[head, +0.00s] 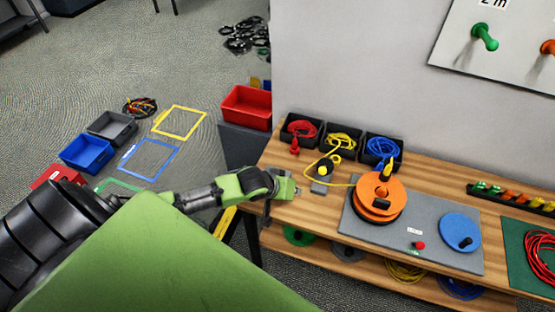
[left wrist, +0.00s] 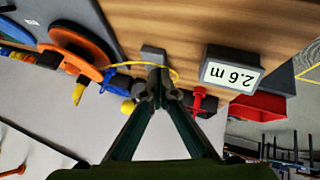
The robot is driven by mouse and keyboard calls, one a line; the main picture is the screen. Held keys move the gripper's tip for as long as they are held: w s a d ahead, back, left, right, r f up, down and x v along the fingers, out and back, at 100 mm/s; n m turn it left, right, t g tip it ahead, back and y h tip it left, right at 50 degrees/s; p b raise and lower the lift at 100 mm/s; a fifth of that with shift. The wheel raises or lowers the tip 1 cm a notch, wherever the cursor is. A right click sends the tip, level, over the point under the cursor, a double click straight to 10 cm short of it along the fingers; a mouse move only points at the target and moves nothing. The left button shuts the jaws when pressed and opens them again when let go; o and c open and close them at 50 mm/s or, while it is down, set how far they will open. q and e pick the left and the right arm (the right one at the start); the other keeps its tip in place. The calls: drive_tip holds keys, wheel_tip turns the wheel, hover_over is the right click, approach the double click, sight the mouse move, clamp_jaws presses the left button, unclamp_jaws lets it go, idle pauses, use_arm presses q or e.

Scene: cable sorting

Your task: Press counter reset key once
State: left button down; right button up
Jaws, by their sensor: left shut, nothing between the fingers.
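My left gripper (head: 294,188) is shut and empty, low over the left end of the wooden bench. Its fingertips also show at the middle of the left wrist view (left wrist: 158,88). The counter (left wrist: 231,75), a dark box reading "2.6 m", sits beside the fingertips in the left wrist view, apart from them; I cannot make it out in the head view. No reset key can be made out on it. A red button (head: 419,245) stands on the grey board (head: 455,262), right of the gripper; its label is unreadable. My right gripper is not in view.
An orange reel (head: 379,194) and a blue disc (head: 460,232) sit on the grey board. A yellow cable (head: 310,166) runs from a black bin to the reel, past a grey block (head: 321,186) near the gripper. Red and blue cables (head: 381,147) fill neighbouring bins.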

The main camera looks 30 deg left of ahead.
use_arm(q)
drive_tip(key=w+a+r+n+t, duration=0.1)
drive_tip(key=w+a+r+n, duration=0.1)
drive_tip(key=w+a, duration=0.2)
drive_tip(key=w+a+r+n+y, duration=0.1)
drive_tip(key=w+a+r+n, duration=0.1)
drive_tip(key=a, duration=0.6)
drive_tip(key=shift+w+a+r+t, duration=0.4)
drive_tip(key=shift+w+r, duration=0.05)
drive_tip(key=shift+w, duration=0.55)
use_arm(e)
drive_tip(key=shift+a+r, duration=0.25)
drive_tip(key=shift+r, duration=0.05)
use_arm(q)
drive_tip(key=shift+f, duration=0.15)
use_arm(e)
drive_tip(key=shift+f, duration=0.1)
use_arm(q)
wheel_tip(320, 180, down, 8)
drive_tip(key=b, duration=0.8)
drive_tip(key=shift+f, duration=0.3)
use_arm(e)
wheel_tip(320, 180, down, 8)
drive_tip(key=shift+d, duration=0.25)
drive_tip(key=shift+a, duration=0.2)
use_arm(q)
drive_tip(key=shift+f, duration=0.45)
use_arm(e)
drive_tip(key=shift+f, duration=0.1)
